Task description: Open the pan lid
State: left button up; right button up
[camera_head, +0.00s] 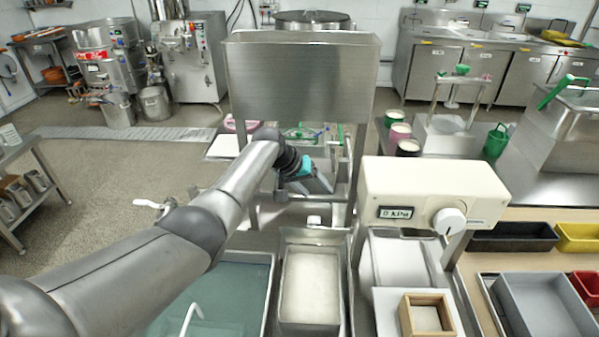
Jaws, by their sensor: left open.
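I cannot tell for sure which vessel is the pan. A steel box (565,140) at the right edge has a slanted green handle (562,92) at its top; its lid looks shut, and the frame cuts it off. A round steel vessel (311,17) with a flat top stands at the back centre, partly behind a steel hopper (302,75). My left gripper (318,182), grey with a teal part, is in front of the hopper, low and well to the left of the green handle. It is open and nothing shows in it. My right gripper is out of view.
A cream pressure unit (436,193) with a knob stands right of my left gripper. A water-filled basin (235,285) and a pale-filled steel tray (312,292) lie in front. Coloured bins (512,237) are at right. Several tubs and a green jug (496,142) stand behind.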

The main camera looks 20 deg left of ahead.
pick_arm(q)
jog(key=p+v, duration=0.2)
jog(key=v, duration=1.3)
jog(key=shift+w, duration=0.1)
jog(key=shift+f, duration=0.1)
